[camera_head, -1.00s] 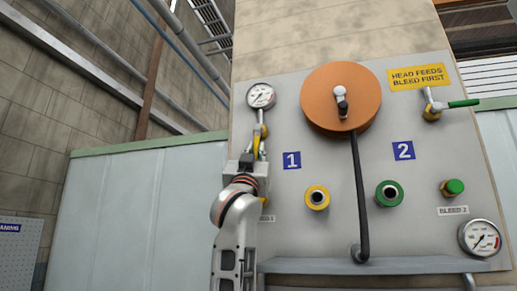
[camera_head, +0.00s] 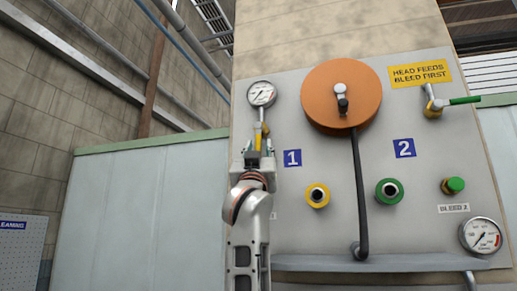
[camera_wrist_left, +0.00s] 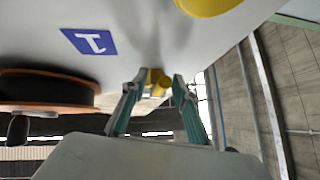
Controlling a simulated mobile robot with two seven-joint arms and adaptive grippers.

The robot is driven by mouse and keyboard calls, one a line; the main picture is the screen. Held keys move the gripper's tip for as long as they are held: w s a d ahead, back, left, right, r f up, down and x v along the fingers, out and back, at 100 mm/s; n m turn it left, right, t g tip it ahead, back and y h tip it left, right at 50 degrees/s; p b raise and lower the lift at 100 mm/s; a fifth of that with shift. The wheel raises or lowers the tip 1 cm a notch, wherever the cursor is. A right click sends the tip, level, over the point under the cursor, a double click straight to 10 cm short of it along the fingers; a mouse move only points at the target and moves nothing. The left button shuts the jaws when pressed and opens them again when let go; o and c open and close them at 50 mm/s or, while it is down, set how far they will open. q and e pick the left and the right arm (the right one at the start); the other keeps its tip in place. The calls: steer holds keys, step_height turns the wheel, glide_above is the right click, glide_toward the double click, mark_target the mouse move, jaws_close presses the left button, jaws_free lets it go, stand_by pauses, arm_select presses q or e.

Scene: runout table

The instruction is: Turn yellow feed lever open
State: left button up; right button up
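The yellow feed lever (camera_head: 258,139) is on the panel's left side, below the upper gauge. In the head view it hangs roughly straight down, its lower part hidden by my gripper. My left gripper (camera_head: 257,155) is at the lever, reaching up from below. In the left wrist view the two green-sided fingers (camera_wrist_left: 160,84) stand apart, with yellow lever or valve parts (camera_wrist_left: 155,77) showing between and beyond the tips. I cannot tell whether they touch it. My right gripper is not in view.
Nearby on the panel are the upper gauge (camera_head: 262,94), an orange disc (camera_head: 320,100) with a black hose (camera_head: 361,200), a yellow port (camera_head: 317,195) and a green port (camera_head: 389,192). A green lever (camera_head: 464,100) points right. A ledge (camera_head: 420,263) runs along the bottom.

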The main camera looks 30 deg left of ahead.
arm_select(q)
steer(key=v, duration=1.2)
stand_by(0.6)
